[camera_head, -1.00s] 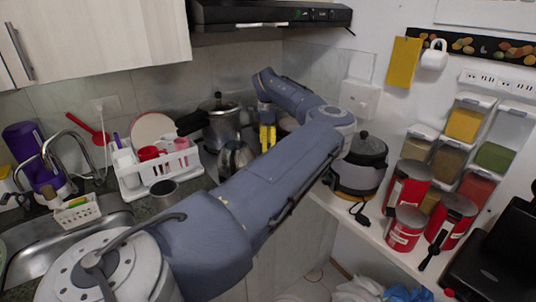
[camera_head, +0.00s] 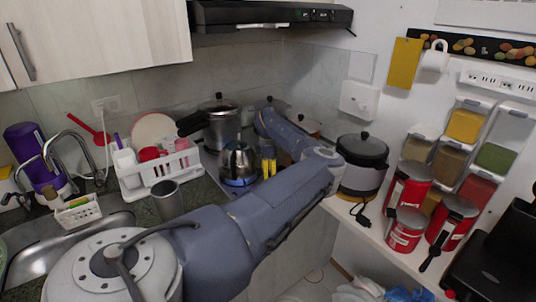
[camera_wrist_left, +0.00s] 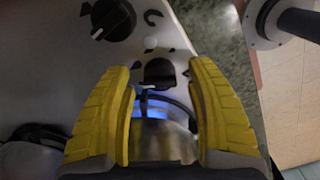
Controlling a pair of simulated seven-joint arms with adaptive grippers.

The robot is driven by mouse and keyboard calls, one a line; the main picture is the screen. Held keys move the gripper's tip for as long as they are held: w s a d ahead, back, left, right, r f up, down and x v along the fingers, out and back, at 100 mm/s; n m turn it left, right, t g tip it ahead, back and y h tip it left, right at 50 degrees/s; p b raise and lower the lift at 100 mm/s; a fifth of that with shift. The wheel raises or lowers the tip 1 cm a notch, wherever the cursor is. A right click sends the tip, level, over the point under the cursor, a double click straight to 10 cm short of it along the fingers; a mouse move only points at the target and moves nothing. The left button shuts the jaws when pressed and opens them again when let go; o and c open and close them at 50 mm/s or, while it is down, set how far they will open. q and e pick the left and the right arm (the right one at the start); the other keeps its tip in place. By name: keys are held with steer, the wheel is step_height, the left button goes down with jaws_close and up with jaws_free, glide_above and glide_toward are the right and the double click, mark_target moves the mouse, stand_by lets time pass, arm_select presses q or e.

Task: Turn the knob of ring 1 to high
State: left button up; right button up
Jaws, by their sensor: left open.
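My left gripper (camera_head: 268,167) points down over the stove front, just right of the shiny kettle (camera_head: 239,160). In the left wrist view its yellow fingers (camera_wrist_left: 161,72) are open, one on each side of a black knob (camera_wrist_left: 158,73) on the pale stove panel. I cannot tell whether they touch it. A second black knob (camera_wrist_left: 112,20) with a white pointer lies to the upper left. Which knob is ring 1 cannot be read. A blue glow (camera_wrist_left: 153,112) shows below the nearer knob, and blue shows low on the kettle in the head view. My right gripper is not in view.
A pressure cooker (camera_head: 221,125) stands behind the kettle. A dish rack (camera_head: 158,172) and metal cup (camera_head: 167,200) are to the left. A rice cooker (camera_head: 361,165) and red canisters (camera_head: 407,186) stand on the right ledge. The counter edge (camera_wrist_left: 240,85) runs close beside the knobs.

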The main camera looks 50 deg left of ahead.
arm_select(q)
steer(key=shift+f, duration=0.1)
jaws_close()
steer(key=shift+m, duration=2.2)
jaws_free()
step_height(320, 180, up, 12)
